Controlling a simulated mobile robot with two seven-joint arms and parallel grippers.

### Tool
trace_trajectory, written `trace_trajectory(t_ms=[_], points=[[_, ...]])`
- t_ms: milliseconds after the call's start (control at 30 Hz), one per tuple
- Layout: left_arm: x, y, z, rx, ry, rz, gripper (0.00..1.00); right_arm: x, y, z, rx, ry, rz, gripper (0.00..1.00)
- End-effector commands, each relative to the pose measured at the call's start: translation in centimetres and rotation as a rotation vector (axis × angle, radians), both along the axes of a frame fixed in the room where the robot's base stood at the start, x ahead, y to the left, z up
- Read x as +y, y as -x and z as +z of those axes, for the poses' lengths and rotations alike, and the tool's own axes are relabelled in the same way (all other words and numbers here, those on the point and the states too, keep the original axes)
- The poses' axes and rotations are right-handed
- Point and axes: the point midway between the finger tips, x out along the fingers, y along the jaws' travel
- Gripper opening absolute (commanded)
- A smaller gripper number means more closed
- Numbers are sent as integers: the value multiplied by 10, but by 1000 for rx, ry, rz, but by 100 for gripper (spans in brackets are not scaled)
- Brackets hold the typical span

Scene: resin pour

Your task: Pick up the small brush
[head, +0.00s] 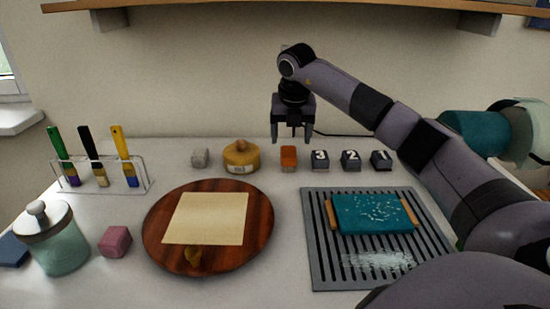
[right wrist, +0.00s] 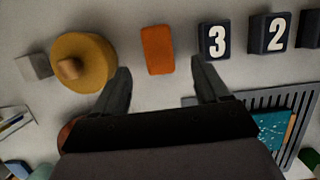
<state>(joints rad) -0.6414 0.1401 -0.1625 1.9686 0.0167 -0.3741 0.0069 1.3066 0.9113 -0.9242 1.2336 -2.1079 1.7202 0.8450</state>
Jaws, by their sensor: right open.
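Three brushes stand in a clear rack (head: 140,186) at the left of the table in the head view: a green-handled brush (head: 57,146), a black-handled brush (head: 88,145) and a yellow-handled brush (head: 120,143). Their bristles point down, and I cannot tell which one is the small brush. My right gripper (head: 291,139) is open and empty, pointing down over the back of the table near the orange block, well to the right of the rack. In the right wrist view its open fingers (right wrist: 161,74) are on either side below the orange block (right wrist: 157,50). My left gripper is not in view.
A yellow round pot (head: 240,158) and a grey cube (head: 200,158) stand between gripper and rack. A wooden round board (head: 157,225), a lidded jar (head: 62,250) and a pink block (head: 115,241) are in front. A slotted grey tray (head: 315,250) lies right. A shelf (head: 270,6) hangs above.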

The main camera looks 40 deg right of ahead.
Motion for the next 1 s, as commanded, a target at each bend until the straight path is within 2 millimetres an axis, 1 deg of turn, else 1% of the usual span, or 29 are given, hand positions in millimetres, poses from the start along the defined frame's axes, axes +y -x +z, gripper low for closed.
trace_trajectory(t_ms=[133, 267, 467, 600, 700, 900, 967, 1000], points=[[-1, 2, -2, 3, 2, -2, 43, -7, 0, -6, 5, 14, -19, 74], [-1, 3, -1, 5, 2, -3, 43, -9, -3, -18, 5, 14, -18, 74], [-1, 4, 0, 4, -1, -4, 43, -9, -12, -46, 7, 12, -17, 74], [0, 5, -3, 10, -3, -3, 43, -12, -16, -63, 5, 12, -16, 74], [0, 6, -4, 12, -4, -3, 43, -13, -17, -67, 2, 12, -16, 74], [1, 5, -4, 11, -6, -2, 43, -13, -17, -67, 3, 12, -15, 74], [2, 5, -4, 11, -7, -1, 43, -13, -17, -67, 3, 12, -15, 55], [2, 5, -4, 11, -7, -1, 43, -13, -17, -67, 3, 12, -15, 42]])
